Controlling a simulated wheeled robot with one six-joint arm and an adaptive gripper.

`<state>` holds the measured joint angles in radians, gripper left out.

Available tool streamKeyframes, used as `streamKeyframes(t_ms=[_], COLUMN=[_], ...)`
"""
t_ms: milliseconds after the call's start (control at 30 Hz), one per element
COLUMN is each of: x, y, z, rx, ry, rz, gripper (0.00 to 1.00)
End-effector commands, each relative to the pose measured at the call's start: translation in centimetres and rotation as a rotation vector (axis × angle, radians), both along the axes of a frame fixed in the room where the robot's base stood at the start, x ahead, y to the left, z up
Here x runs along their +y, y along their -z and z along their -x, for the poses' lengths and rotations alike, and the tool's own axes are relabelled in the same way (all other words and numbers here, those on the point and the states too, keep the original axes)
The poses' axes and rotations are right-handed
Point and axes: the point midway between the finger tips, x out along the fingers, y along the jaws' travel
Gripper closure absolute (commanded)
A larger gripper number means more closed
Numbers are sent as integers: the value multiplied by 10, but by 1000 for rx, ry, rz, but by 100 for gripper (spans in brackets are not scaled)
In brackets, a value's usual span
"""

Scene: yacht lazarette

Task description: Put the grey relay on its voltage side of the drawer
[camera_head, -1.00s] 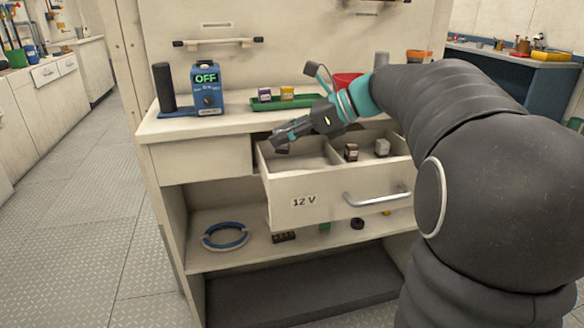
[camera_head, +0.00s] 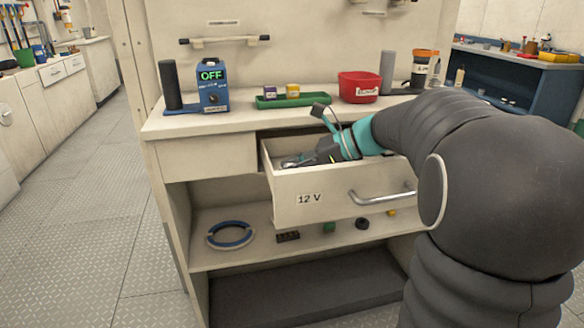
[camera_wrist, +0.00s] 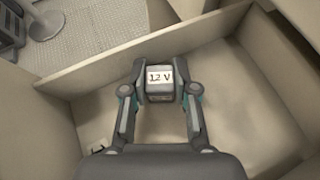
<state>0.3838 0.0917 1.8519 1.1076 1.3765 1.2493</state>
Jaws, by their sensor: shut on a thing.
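The grey relay (camera_wrist: 160,88), with a white "12 V" label, is between the fingers of my gripper (camera_wrist: 160,92) in the wrist view. My gripper is shut on it, inside the open drawer (camera_head: 340,190). The relay itself is hidden there. Bare compartment floor (camera_wrist: 235,110) shows around the relay in the wrist view. I cannot tell whether the relay touches the floor. My arm hides the drawer's right part.
Drawer walls (camera_wrist: 130,50) stand close around my gripper. On the counter above are a green tray (camera_head: 320,100) with two small blocks, a red bin (camera_head: 359,87) and a blue device reading "OFF" (camera_head: 211,85). The shelf below holds a blue ring (camera_head: 230,235).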

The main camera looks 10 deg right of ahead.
Motion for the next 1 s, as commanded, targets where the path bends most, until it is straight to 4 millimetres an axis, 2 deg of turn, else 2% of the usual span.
streamKeyframes(t_ms=[67,100,200,600,767,1000], x=[0,0,0,-2,-20,-60], y=[2,3,3,-2,-13,-37], z=[0,0,0,1,8,25], rx=[1,1,0,0,-1,-1], ry=[0,0,0,1,3,4], rz=[0,0,0,0,0,0], gripper=[98,69,47,47,47,47])
